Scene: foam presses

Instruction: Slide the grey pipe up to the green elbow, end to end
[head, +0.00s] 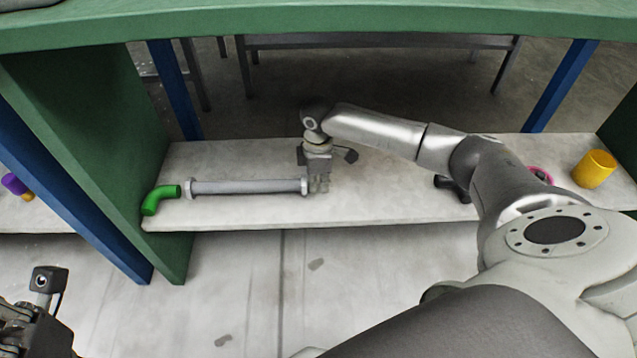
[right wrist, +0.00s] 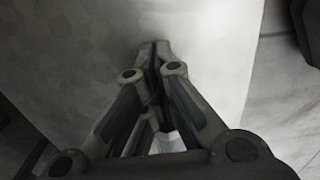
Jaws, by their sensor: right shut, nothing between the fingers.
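The green elbow (head: 160,197) lies at the left end of the shelf, beside the green side panel, its straight end facing right. The grey pipe (head: 248,187) lies lengthwise on the shelf, a collar at each end. Its left collar is very close to the elbow's end, with a narrow gap seeming to show. My right gripper (head: 319,186) points down at the pipe's right end, shut and empty; I cannot tell if it touches. In the right wrist view its fingertips (right wrist: 155,47) are together over the pale shelf. My left gripper (head: 38,312) shows only partly at the lower left.
The pale shelf (head: 385,208) is bare in front of my right forearm. A yellow cup-like thing (head: 594,169), a pink ring (head: 540,174) and a dark object (head: 452,188) are to the right. A green board (head: 330,28) spans above; the green panel (head: 100,130) bounds the left.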

